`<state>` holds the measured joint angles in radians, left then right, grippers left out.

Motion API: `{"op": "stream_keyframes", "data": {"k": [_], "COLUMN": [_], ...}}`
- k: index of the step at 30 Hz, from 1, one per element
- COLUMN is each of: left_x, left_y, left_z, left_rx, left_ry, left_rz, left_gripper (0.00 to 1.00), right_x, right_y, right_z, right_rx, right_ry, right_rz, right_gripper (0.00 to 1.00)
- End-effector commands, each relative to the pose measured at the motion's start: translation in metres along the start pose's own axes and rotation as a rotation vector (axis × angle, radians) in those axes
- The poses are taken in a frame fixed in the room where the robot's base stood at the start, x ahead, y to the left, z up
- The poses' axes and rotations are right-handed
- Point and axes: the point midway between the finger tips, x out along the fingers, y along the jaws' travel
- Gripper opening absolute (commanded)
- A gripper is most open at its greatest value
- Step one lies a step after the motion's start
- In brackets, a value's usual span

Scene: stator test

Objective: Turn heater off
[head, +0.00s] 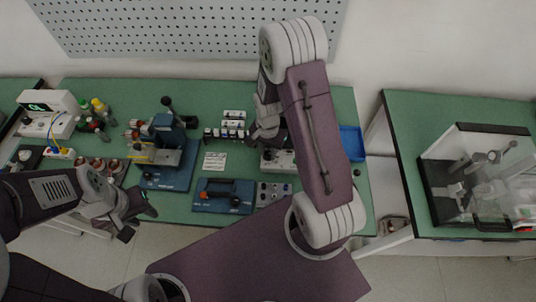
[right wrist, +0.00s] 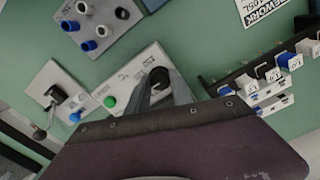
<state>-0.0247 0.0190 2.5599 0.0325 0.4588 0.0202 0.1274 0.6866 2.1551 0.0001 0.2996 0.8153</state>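A white control box (right wrist: 150,85) with a round black knob (right wrist: 159,76) and a green button (right wrist: 109,101) lies below my right gripper in the right wrist view. I take it to be the heater control. The box also shows partly in the head view (head: 283,162), behind my right arm. My right gripper (right wrist: 160,80) points down at the knob, its two fingers apart on either side of it. Whether they touch the knob is unclear. My left gripper (head: 138,219) is empty and looks open, off the front left edge of the bench.
A box with blue, white and black sockets (right wrist: 97,22) and a small switch box (right wrist: 58,98) flank the control box. A rack of labelled pieces (right wrist: 270,75) stands close on the right. A blue tray (head: 351,143) lies at the bench's right end.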

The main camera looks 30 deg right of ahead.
Motion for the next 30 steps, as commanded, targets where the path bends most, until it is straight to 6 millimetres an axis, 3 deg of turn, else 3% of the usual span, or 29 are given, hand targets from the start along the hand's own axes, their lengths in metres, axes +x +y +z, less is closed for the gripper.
{"op": "stream_keyframes", "data": {"k": [2,8,18,26,27,28,30], "left_x": [0.000,-0.002,-0.015,-0.014,-0.014,-0.014,-0.014], "left_y": [0.000,0.000,0.000,0.000,0.000,0.000,0.000], "left_z": [0.000,0.000,-0.002,-0.001,-0.001,-0.001,-0.001], "left_rx": [0.000,0.000,0.000,0.000,0.000,0.000,0.000], "left_ry": [0.000,0.000,0.000,0.000,0.000,0.000,0.000], "left_rz": [0.000,0.000,0.000,0.000,0.000,0.000,0.000], "left_gripper": [0.36,0.36,0.36,0.36,0.36,0.36,0.36], "right_x": [0.000,-0.001,-0.001,0.000,0.000,0.000,0.000], "right_y": [0.000,0.000,0.000,0.000,0.000,0.000,0.000], "right_z": [0.000,0.000,0.000,0.000,0.000,0.000,0.000], "right_rx": [0.000,-0.038,-0.727,-0.789,-0.788,-0.788,-0.787], "right_ry": [0.000,0.000,0.000,0.001,0.002,0.001,0.001], "right_rz": [0.000,0.000,0.000,-0.001,-0.001,-0.001,0.000], "right_gripper": [0.01,0.01,0.01,0.01,0.38,0.45,0.45]}}
